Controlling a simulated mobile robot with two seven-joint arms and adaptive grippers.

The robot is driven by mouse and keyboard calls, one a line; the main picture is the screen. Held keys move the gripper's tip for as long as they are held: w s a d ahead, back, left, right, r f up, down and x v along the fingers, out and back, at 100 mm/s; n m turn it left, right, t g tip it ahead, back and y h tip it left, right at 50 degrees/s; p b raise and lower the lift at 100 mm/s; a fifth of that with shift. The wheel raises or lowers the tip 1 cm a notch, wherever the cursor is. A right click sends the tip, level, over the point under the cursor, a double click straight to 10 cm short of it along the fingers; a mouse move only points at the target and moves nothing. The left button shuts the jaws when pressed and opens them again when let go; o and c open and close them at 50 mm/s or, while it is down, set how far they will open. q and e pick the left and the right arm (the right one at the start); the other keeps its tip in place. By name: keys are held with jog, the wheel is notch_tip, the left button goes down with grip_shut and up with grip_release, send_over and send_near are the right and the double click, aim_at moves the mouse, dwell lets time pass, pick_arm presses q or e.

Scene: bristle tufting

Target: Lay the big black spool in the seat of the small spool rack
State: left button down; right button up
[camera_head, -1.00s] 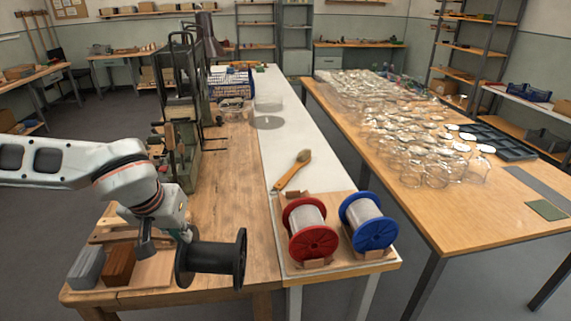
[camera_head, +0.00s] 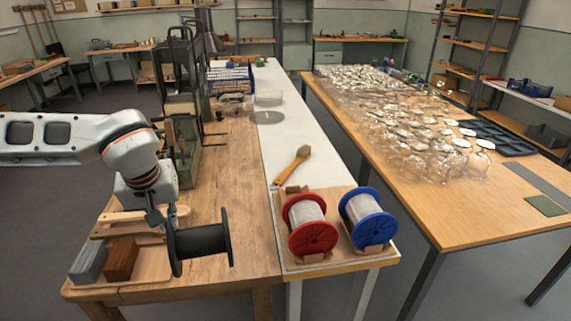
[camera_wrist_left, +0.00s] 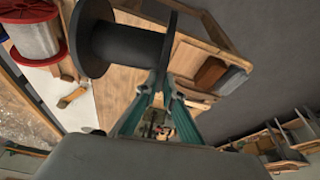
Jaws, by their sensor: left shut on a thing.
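The big black spool (camera_head: 202,240) has two wide flanges and a thick dark core. My left gripper (camera_head: 157,217) is shut on its left flange and holds it sideways over the front of the wooden bench. In the left wrist view the fingers (camera_wrist_left: 158,84) meet the edge of the black spool (camera_wrist_left: 130,43). A red spool (camera_head: 311,226) and a blue spool (camera_head: 367,220) rest in wooden cradles on a board (camera_head: 333,258). I cannot tell for certain which wooden holder is the small spool rack. My right gripper is out of view.
A grey block (camera_head: 87,263) and a brown block (camera_head: 121,259) stand on a board at the bench's front left. A wooden-handled brush (camera_head: 293,165) lies on the white tabletop (camera_head: 283,130). Glass jars (camera_head: 415,140) crowd the right table.

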pick_arm(q)
jog(key=n, duration=0.1)
jog(key=w+n+g, duration=0.1)
jog(key=n, duration=0.1)
jog(key=w+r+n, duration=0.1)
jog(key=n, duration=0.1)
jog(key=shift+y, duration=0.3)
jog(key=n, duration=0.2)
jog(key=w+n+g, duration=0.1)
jog(key=r+n, duration=0.1)
jog(key=n, duration=0.1)
jog(key=shift+w+a+n+g, duration=0.2)
jog(key=shift+n+g, duration=0.1)
jog(key=shift+g, duration=0.1)
jog(key=n, duration=0.3)
jog(key=w+r+n+h, duration=0.1)
jog(key=n, duration=0.3)
jog(key=w+a+r+n, duration=0.1)
jog(key=n, duration=0.2)
jog(key=shift+w+n+g+h, duration=0.1)
jog(key=shift+n+g+h, duration=0.2)
jog(key=shift+n+h, duration=0.1)
jog(key=shift+w+n, duration=0.1)
jog(key=shift+n, duration=0.3)
